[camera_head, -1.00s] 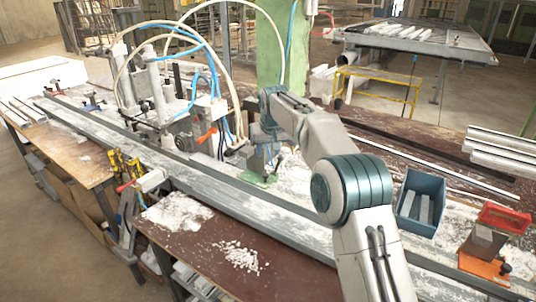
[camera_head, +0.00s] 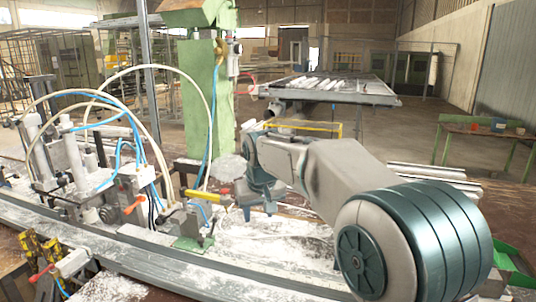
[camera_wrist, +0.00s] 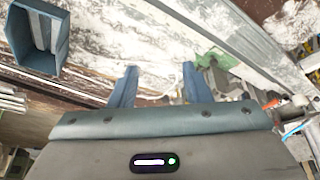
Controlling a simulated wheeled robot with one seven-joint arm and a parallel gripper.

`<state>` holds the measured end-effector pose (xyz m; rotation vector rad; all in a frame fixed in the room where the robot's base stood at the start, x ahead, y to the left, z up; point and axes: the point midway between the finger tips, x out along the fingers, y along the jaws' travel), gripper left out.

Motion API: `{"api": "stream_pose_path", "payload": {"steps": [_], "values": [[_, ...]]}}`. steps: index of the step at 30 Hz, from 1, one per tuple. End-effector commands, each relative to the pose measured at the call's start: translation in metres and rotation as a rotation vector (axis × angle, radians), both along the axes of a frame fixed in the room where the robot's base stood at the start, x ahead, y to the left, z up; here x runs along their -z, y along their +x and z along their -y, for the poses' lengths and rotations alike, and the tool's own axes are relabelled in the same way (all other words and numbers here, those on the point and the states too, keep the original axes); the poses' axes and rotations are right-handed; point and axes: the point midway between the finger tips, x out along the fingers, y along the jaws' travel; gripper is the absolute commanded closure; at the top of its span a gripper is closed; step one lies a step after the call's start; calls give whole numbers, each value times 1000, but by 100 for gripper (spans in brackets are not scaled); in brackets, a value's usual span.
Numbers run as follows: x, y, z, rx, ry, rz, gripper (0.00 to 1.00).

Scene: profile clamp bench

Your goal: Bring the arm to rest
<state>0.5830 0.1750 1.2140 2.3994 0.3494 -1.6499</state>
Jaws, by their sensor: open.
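My gripper (camera_wrist: 157,82) is open and empty in the wrist view, its two blue fingers apart with the whitish bench top (camera_wrist: 130,30) showing between and beyond them. In the head view my arm reaches in from the right, with its big teal elbow joint low at right. My wrist end hangs over the powdery bench (camera_head: 290,250), just right of a clamp on a green base (camera_head: 194,243). The clamp has a yellow handle (camera_head: 215,197). The green base also shows near the right finger in the wrist view (camera_wrist: 212,60).
A blue bin (camera_wrist: 60,40) with grey profile pieces is at upper left in the wrist view. A machine with blue and white hoses (camera_head: 75,165) stands at left in the head view. A green post (camera_head: 208,100) and a rack table (camera_head: 325,90) stand behind.

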Motion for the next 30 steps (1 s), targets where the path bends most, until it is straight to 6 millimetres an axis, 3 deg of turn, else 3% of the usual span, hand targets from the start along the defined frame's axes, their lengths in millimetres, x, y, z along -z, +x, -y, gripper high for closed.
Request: {"api": "stream_pose_path", "payload": {"steps": [1,7,15,24,30], "values": [[-4,-15,16,18,-2,0,56],[-5,-71,66,81,-7,-9,56],[11,-155,121,169,-3,-25,56],[51,-248,162,265,14,-43,56],[73,-285,173,301,22,-50,56]]}}
